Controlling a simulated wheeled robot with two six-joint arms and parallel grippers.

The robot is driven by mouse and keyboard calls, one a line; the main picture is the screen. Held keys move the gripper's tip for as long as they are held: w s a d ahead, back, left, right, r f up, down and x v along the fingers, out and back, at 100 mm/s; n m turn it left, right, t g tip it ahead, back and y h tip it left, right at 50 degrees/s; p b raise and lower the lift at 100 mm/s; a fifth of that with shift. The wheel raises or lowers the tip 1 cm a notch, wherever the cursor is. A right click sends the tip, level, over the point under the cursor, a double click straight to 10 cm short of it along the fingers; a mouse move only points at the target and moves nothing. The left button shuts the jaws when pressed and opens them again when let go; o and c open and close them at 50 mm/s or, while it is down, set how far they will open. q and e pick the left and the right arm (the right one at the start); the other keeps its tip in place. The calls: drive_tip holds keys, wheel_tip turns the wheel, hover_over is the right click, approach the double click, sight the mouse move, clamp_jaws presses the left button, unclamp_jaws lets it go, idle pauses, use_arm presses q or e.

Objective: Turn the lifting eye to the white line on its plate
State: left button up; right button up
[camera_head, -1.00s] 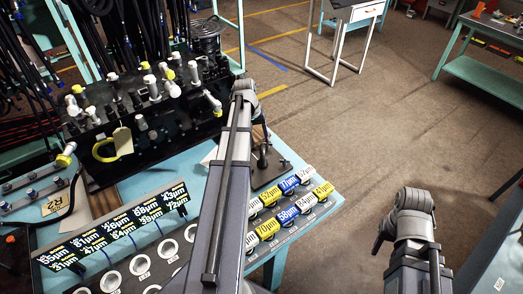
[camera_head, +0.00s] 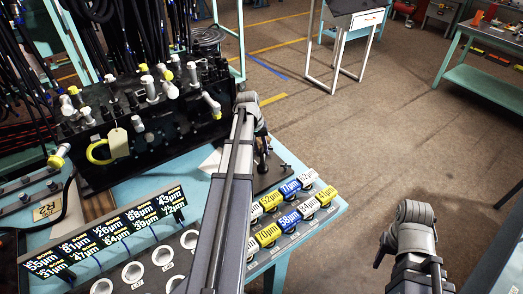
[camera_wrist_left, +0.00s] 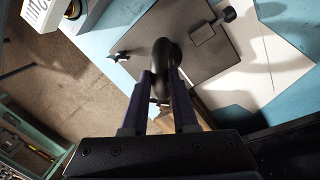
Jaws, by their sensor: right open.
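The lifting eye (camera_wrist_left: 164,52) is a dark rounded ring on a dark plate (camera_wrist_left: 217,62), seen nearly edge-on in the left wrist view. My left gripper (camera_wrist_left: 164,78) has one finger on each side of the ring, and they appear closed against it. In the head view my left gripper (camera_head: 263,138) reaches down over the plate at the table's right side; its fingers and the eye are small and partly hidden there. I cannot make out the white line on the plate. My right gripper (camera_head: 380,260) hangs empty over the floor at the right, mostly hidden by its wrist.
Rows of micron-labelled tags (camera_head: 100,235) and coloured labelled parts (camera_head: 290,215) lie at the front. A white sheet (camera_wrist_left: 265,70) lies beside the plate.

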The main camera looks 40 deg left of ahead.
use_arm(q)
clamp_jaws()
drive_tip(key=n, duration=0.3)
drive_tip(key=shift+d+y, duration=0.15)
drive_tip(key=shift+y, duration=0.15)
drive_tip(key=shift+n+t+y, duration=0.3)
drive_tip(key=shift+n, duration=1.5)
drive_tip(key=o, duration=0.6)
unclamp_jaws()
drive_tip(key=shift+c, duration=0.2)
